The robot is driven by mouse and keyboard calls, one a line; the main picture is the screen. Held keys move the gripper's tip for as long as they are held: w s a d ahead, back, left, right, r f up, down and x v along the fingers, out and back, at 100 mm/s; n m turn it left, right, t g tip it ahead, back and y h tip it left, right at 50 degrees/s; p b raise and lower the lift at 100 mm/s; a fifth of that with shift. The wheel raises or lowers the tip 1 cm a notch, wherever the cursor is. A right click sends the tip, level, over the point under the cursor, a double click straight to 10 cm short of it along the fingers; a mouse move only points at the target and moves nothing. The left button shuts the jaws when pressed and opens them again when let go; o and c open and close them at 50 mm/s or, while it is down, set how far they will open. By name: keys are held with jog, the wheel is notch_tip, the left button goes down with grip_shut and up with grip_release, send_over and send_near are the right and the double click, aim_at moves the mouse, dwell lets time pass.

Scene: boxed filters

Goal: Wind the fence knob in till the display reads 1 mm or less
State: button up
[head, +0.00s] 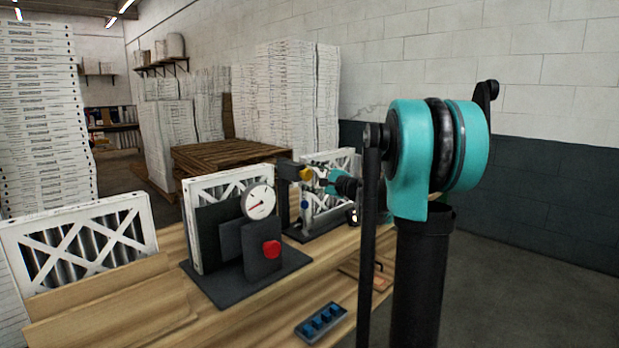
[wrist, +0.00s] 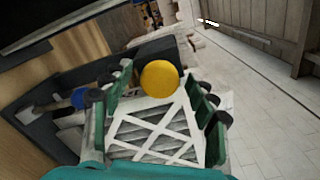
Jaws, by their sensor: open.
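A round yellow knob (head: 305,173) stands high on the rear dark fixture (head: 300,236), and a blue knob (head: 304,202) sits lower. In the wrist view the yellow knob (wrist: 160,78) shows between the fingertips of my open gripper (wrist: 162,92); contact cannot be judged. The blue knob (wrist: 80,98) is left of the fingers there. In the head view my gripper (head: 322,178) is just right of the yellow knob. A round white dial (head: 259,201) with a red needle sits on the front fixture, above a red knob (head: 271,249). Its value is unreadable. No numeric display is readable, and no knob is marked as the fence knob.
White-framed filters stand in the front fixture (head: 220,185), the rear fixture (head: 346,160) and a wooden holder (head: 85,240) at left. A blue tray (head: 321,322) lies near the bench's front edge. Stacked boxes (head: 290,95) and a pallet (head: 225,150) stand behind.

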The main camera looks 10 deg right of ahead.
jog(key=v, duration=1.2)
jog(key=s+a+f+n+g+h, duration=0.25)
jog(key=s+a+f+n, duration=0.2)
jog(key=s+f, duration=0.35)
jog(key=s+a+f+n+g+h, duration=0.1)
jog(key=s+a+f+n+g, duration=0.4)
jog(key=f, duration=0.5)
jog(key=s+d+f+n+g+h, duration=0.1)
jog(key=s+d+f+n+h, duration=0.2)
jog(key=s+f, duration=0.4)
jog(key=s+d+f+n+g+h, duration=0.2)
jog(key=s+d+f+n+h, duration=0.1)
jog(key=s+f, duration=0.5)
jog(key=s+n+h, duration=0.1)
jog(key=s, duration=0.2)
jog(key=shift+f, duration=0.35)
jog(key=shift+c, duration=0.2)
